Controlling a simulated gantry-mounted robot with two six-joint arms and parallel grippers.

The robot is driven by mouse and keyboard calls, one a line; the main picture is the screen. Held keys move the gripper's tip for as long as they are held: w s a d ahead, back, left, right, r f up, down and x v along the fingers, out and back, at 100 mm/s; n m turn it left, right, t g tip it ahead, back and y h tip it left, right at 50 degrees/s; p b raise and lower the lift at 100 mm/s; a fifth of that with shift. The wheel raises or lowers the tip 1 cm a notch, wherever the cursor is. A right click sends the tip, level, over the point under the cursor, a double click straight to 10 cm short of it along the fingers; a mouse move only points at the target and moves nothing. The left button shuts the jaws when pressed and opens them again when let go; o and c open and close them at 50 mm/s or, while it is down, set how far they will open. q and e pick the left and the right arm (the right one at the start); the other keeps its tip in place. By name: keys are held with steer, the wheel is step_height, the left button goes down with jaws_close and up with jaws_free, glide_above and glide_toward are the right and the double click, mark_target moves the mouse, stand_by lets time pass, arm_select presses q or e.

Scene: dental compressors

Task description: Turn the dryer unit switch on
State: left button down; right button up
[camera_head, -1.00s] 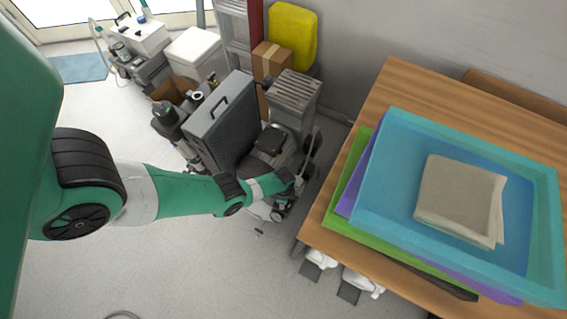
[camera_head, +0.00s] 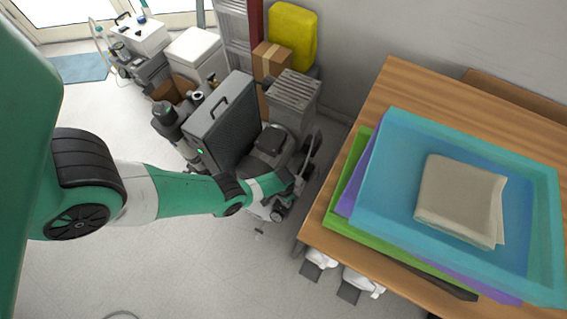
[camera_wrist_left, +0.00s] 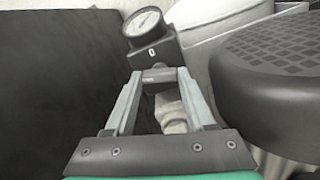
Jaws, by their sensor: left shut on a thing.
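The dryer unit is a tall dark grey case (camera_head: 222,125) with a handle on top, in the middle of the head view. A small green light (camera_head: 201,152) shows on its front edge. My left arm reaches past its front, and its gripper is largely hidden by the wrist there. In the left wrist view, my left gripper (camera_wrist_left: 158,76) has its fingertips closed on the lower front of a small black switch box (camera_wrist_left: 152,53). The box is marked "0" and a round gauge (camera_wrist_left: 145,22) stands above it. My right gripper is not in view.
A black ribbed round cover (camera_wrist_left: 270,75) lies close on the right in the wrist view, and a dark panel (camera_wrist_left: 60,80) on the left. A wooden table (camera_head: 400,95) with stacked trays (camera_head: 385,215) stands right of the arm.

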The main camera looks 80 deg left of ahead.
arm_select(q)
steer(key=shift+n, duration=1.7)
steer(key=shift+c, duration=1.2)
jaws_free()
step_height(320, 180, up, 12)
steer(key=p, duration=1.1)
steer(key=shift+f+p, duration=0.25)
steer(key=shift+p, duration=0.05)
